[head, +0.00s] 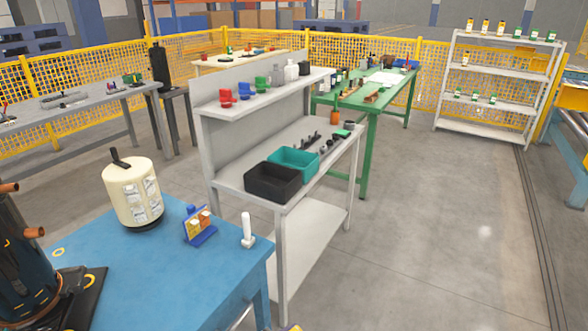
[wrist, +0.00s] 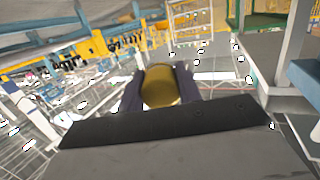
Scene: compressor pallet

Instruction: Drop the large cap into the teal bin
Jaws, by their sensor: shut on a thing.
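The teal bin (head: 309,172) stands on the lower worktop of the grey bench in the head view, right behind a black bin. In the wrist view my gripper (wrist: 160,88) is shut on a dull yellow, rounded piece, which I take as the large cap (wrist: 160,86). The cap sits between the two dark fingers, and its far side is hidden. The teal bin cannot be made out in the wrist view.
The black bin (head: 272,184) sits at the bench's near end. A shelf (head: 262,97) with red, blue and green items runs above the worktop. A blue table (head: 165,270) with a cream canister (head: 132,192) stands at lower left. The floor (head: 430,240) to the right is clear.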

